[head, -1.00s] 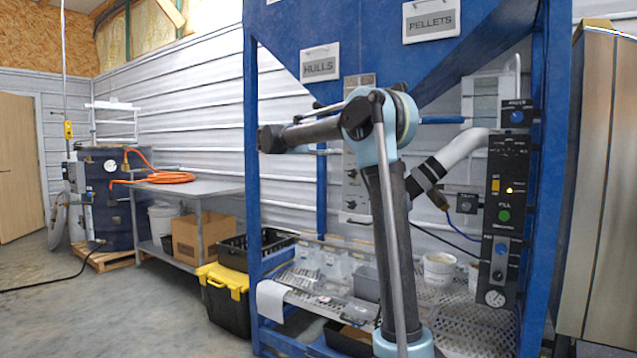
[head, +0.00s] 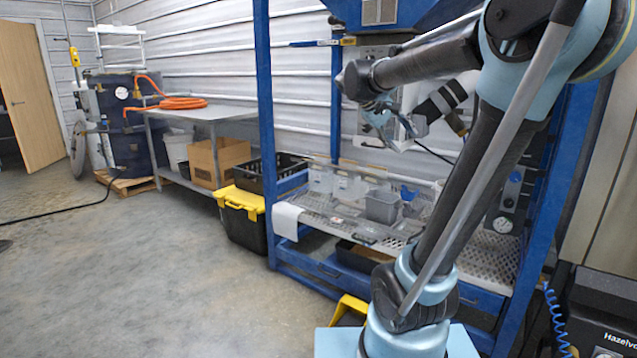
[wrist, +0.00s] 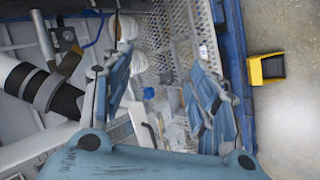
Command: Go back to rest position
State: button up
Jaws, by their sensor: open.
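My gripper (head: 388,125) is in the upper middle of the head view, in front of the blue hopper frame and above its perforated shelf. In the wrist view my gripper (wrist: 160,95) shows two blue fingers spread wide apart, with nothing held between them. Part of my arm crosses the right side of the head view and covers some of the control panel.
The blue hopper frame (head: 268,150) stands close around my gripper. Its perforated shelf (head: 335,222) holds clear containers and a grey bin (head: 382,207). A black tote with yellow lid (head: 240,220) stands left of it. The concrete floor (head: 120,270) at left is clear.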

jog(key=s+a+f+m+y, duration=0.1)
jog(key=s+a+f+y, duration=0.2)
jog(key=s+f, duration=0.9)
jog(key=s+a+f+m+g+y, duration=0.1)
jog(key=s+f+y, duration=0.4)
jog(key=s+f, duration=0.8)
notch_tip(320, 180, down, 3)
jog(key=shift+s+a+r+m+g, duration=0.1)
jog(key=shift+s+a+m+g, duration=0.15)
jog(key=shift+a+m, duration=0.65)
jog(key=shift+a, duration=0.2)
jog(key=shift+w+f, duration=0.25)
jog(key=shift+w, duration=0.25)
